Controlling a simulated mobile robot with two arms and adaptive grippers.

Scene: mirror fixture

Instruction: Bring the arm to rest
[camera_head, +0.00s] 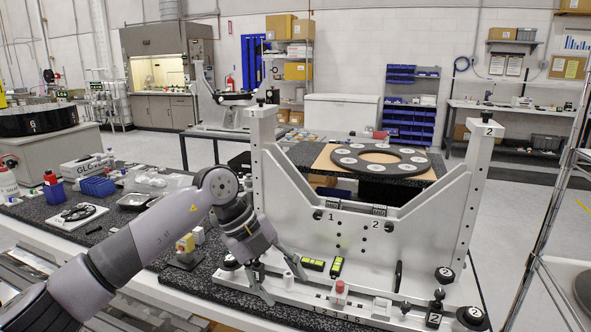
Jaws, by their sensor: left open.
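My left arm (145,243) comes in from the lower left and bends down at the wrist. My left gripper (285,285) is open, with its fingers spread and pointing down over the left front of the white fixture's base. I see nothing held between the fingers. The white mirror fixture (350,235) stands upright with two posts, with numbers 1 and 2 on its front. Whether the fingertips touch its base, I cannot tell. My right gripper is not in view.
Yellow-green levels (336,267) and a red-topped knob (340,287) sit on the base near the gripper. A black ring (380,160) lies on a board behind the fixture. Blue bins (97,186) and small parts crowd the left bench. A metal rack edge stands at right.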

